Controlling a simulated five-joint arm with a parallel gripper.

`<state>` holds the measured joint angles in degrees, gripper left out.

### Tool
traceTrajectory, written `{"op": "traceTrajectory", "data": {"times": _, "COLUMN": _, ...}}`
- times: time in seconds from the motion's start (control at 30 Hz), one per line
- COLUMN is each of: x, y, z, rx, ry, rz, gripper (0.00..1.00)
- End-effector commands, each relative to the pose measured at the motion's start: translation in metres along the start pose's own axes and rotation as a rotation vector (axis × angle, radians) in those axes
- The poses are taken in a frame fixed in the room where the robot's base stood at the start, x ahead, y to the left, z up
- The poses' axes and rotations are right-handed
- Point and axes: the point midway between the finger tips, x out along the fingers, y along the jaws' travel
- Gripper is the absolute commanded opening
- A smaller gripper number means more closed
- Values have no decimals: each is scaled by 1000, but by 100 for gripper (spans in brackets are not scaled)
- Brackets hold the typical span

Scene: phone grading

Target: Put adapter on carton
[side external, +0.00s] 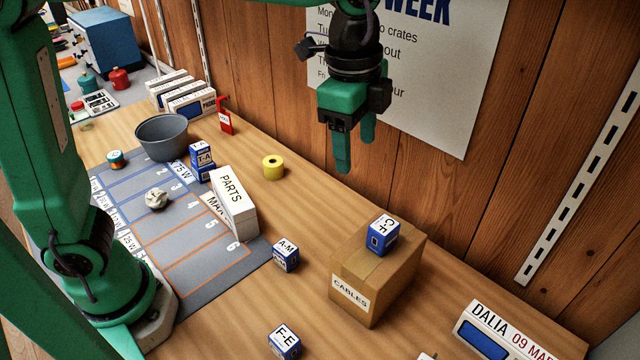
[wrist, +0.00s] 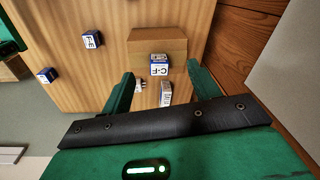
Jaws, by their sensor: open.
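A blue and white adapter cube marked C-F (side external: 383,234) sits on top of the brown carton (side external: 360,291) labelled CABLES. In the wrist view the same cube (wrist: 159,65) shows at the edge of the carton (wrist: 152,42). My gripper (side external: 355,152) is open and empty, raised well above the carton and apart from the cube. Its two fingers in the wrist view (wrist: 161,72) have nothing held between them. Similar cubes marked A-M (side external: 286,255) and F-E (side external: 284,341) stand on the table.
White PARTS boxes (side external: 233,203) stand at the edge of the grey numbered mat (side external: 190,272). A grey bowl (side external: 163,137), yellow roll (side external: 273,168) and red item (side external: 226,118) are further back. A DALIA display (side external: 500,335) stands at front right. A wooden wall rises behind.

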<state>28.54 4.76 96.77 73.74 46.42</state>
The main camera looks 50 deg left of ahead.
Motion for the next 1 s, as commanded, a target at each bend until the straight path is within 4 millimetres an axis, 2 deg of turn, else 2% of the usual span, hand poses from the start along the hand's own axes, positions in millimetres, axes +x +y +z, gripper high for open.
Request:
{"op": "traceTrajectory", "data": {"times": 0.03, "x": -5, "y": 0, "z": 15, "rx": -60, "ry": 13, "rz": -17, "gripper": 61}}
{"op": "traceTrajectory", "data": {"times": 0.3, "x": -16, "y": 11, "z": 86, "rx": -404, "ry": 85, "rz": -100, "gripper": 61}}
{"op": "traceTrajectory", "data": {"times": 0.6, "x": -12, "y": 37, "z": 156, "rx": -781, "ry": 178, "rz": -190, "gripper": 61}}
{"op": "traceTrajectory", "data": {"times": 0.8, "x": 0, "y": 60, "z": 195, "rx": -1024, "ry": 247, "rz": -247, "gripper": 61}}
{"op": "traceTrajectory", "data": {"times": 1.0, "x": 13, "y": 77, "z": 219, "rx": -1204, "ry": 306, "rz": -290, "gripper": 61}}
